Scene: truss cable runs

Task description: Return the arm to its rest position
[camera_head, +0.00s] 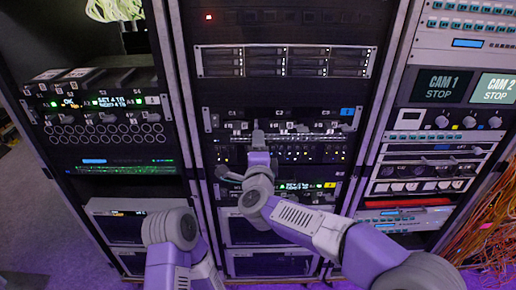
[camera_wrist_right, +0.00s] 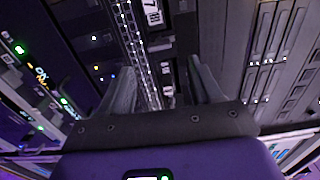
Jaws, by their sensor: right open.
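My right arm (camera_head: 310,225) reaches from the lower right up to the middle rack. Its gripper (camera_head: 258,140) is in front of the panel with a row of small ports and labels (camera_head: 290,152). In the right wrist view the two fingers of this gripper (camera_wrist_right: 165,85) are spread apart with nothing seen held between them. Rack hardware and a bright lattice strip (camera_wrist_right: 138,50) show beyond and between the fingers. I cannot tell whether the fingertips touch the panel. My left arm (camera_head: 172,235) is bent at the lower left, and its gripper is not in view.
The left rack (camera_head: 100,105) holds units with displays and round ports. Pale cables (camera_head: 115,10) hang at its top. The right rack (camera_head: 450,120) carries CAM screens and knobs. Orange cables (camera_head: 490,220) hang at the far right. Floor (camera_head: 35,215) shows clear at the left.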

